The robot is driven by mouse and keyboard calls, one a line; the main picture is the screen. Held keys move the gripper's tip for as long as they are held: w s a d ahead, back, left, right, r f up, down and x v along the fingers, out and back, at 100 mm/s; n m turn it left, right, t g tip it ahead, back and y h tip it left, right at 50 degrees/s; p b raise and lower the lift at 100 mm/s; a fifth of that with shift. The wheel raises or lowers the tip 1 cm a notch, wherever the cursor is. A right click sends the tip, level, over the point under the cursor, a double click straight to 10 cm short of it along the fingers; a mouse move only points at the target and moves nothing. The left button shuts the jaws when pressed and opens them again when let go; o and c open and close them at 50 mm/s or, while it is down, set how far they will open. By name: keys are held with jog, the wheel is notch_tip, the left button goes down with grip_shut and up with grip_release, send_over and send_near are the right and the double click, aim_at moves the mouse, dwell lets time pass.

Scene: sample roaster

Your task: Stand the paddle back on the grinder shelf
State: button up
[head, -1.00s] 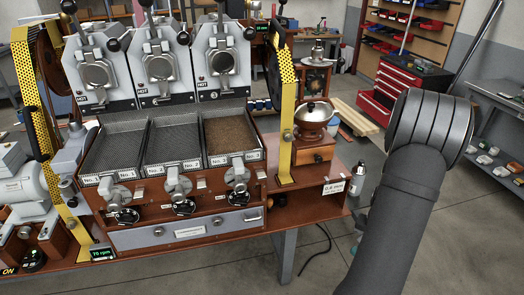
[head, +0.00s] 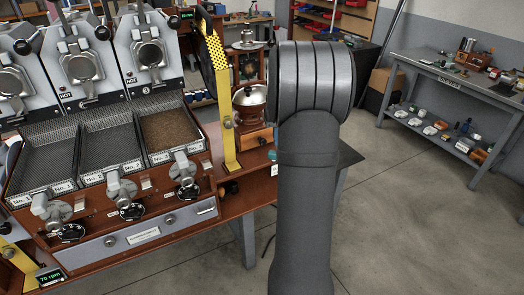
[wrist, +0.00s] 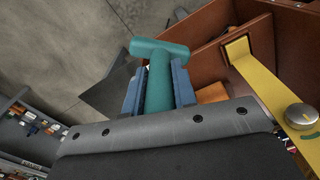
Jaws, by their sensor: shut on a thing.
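In the wrist view, my gripper (wrist: 158,92) has its blue jaws shut on a teal T-shaped piece, which I take to be the paddle (wrist: 160,50). Its crossbar sticks out beyond the fingertips, and its lower part is hidden between the jaws. In the head view my arm hides both the gripper and the paddle. The grinder (head: 249,103), with a domed top and wooden base, stands on the red-brown grinder shelf (head: 258,160) right of the yellow post. My arm covers the shelf's right part. In the wrist view, brown wooden panels (wrist: 285,45) lie right of the paddle.
The yellow post (head: 222,100) stands left of the grinder; a yellow strip with a round knob (wrist: 302,116) shows in the wrist view. The roaster trays (head: 110,145) are at left. A grey side bench (head: 450,85) stands at right. Open floor (head: 400,220) lies between.

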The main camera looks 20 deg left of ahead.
jog(key=shift+w+a+f, duration=1.3)
jog(key=shift+w+a, duration=0.3)
jog(key=shift+w+a+f, duration=1.3)
jog(key=shift+w+a, duration=0.25)
jog(key=shift+w+a+f, duration=1.3)
jog(key=shift+w+a, duration=0.3)
jog(key=shift+f, duration=0.1)
jog(key=o, duration=1)
notch_tip(320, 180, up, 12)
